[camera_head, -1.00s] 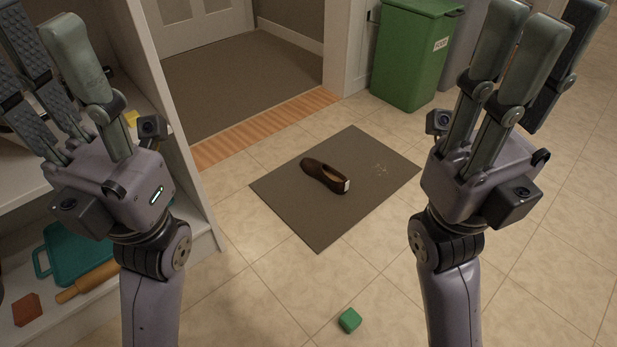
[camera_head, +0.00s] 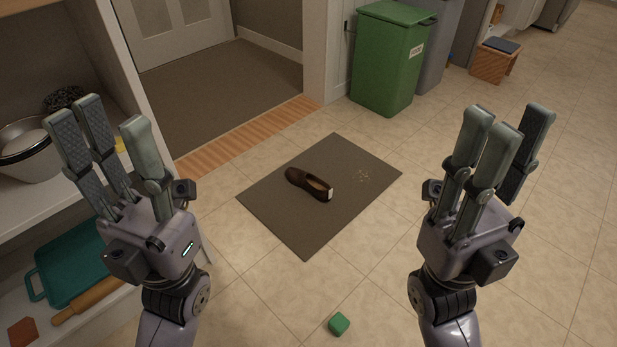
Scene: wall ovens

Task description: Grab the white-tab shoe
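A dark brown shoe (camera_head: 309,185) with a white tab at its right end lies upright on a grey-brown mat (camera_head: 300,228) on the floor. My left gripper (camera_head: 104,124) is raised at the left in front of the shelf, its fingers spread apart and empty. My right gripper (camera_head: 500,138) is raised at the right, its fingers also apart and empty. Both grippers are well away from the shoe, and nothing covers the shoe.
A green bin (camera_head: 388,62) stands behind the mat. A green block (camera_head: 339,324) lies on the floor in front. A shelf unit at the left holds a bowl (camera_head: 28,155), a teal tray (camera_head: 72,262) and a rolling pin (camera_head: 88,303).

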